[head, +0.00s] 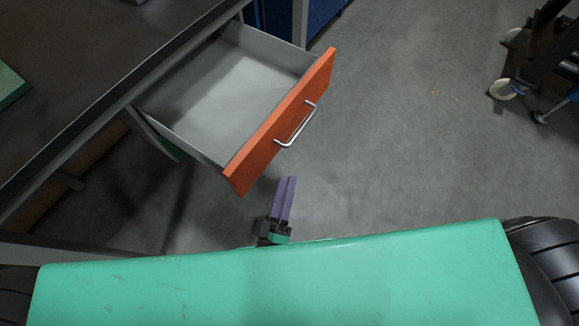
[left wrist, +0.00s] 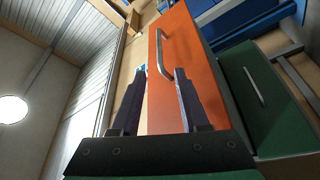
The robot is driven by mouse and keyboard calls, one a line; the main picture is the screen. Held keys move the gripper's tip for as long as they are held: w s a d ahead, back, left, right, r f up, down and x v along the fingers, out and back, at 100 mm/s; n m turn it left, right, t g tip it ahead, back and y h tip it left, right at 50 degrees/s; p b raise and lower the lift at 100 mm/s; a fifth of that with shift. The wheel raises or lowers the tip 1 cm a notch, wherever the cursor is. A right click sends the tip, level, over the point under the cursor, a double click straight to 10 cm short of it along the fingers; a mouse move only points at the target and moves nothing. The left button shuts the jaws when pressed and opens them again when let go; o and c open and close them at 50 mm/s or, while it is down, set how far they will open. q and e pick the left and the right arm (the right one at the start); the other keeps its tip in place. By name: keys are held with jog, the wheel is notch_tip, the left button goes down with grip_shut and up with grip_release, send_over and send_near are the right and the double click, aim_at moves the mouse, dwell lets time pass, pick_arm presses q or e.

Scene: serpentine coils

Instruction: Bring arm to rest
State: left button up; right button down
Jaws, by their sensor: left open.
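My left gripper (head: 286,180) has two purple fingers, seen low in the middle of the head view, just in front of the green part of my body. It is open and empty. In the left wrist view its fingers (left wrist: 160,72) stand apart with the orange drawer front (left wrist: 168,105) and its metal handle (left wrist: 162,52) beyond them. In the head view the drawer (head: 218,88) is pulled open and looks empty. Its handle (head: 298,128) lies above the fingertips with a gap between. My right gripper is not in view.
A dark tabletop (head: 70,75) fills the upper left, with a green object (head: 8,85) on it. A green drawer front (left wrist: 262,98) shows in the left wrist view. A wheeled stand (head: 520,80) is at the upper right. The grey floor (head: 410,140) between is clear.

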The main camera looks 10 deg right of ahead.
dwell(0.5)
pick_arm(q)
jog(key=a+f+m+g+y, duration=0.1)
jog(key=a+f+m+g, duration=0.35)
jog(key=f, duration=0.85)
jog(key=a+f+m+g, duration=0.4)
jog(key=a+f, duration=0.1)
jog(key=f, duration=0.7)
jog(key=s+a+f+m+g+y, duration=0.1)
jog(key=s+a+f+g+y, duration=0.3)
jog(key=a+f, duration=0.45)
jog(key=s+a+f+g+y, duration=0.1)
jog(key=s+a+f+g, duration=0.2)
jog(key=s+a, duration=0.3)
jog(key=s+a+f+g+y, duration=0.1)
jog(key=s+a+f+g, duration=0.25)
jog(key=s, duration=0.45)
notch_tip(320, 180, up, 12)
jog(key=p, duration=1.2)
jog(key=shift+w+m+t, duration=0.25)
jog(key=shift+m+t, duration=0.1)
jog(key=shift+t, duration=0.05)
jog(key=shift+r, duration=0.15)
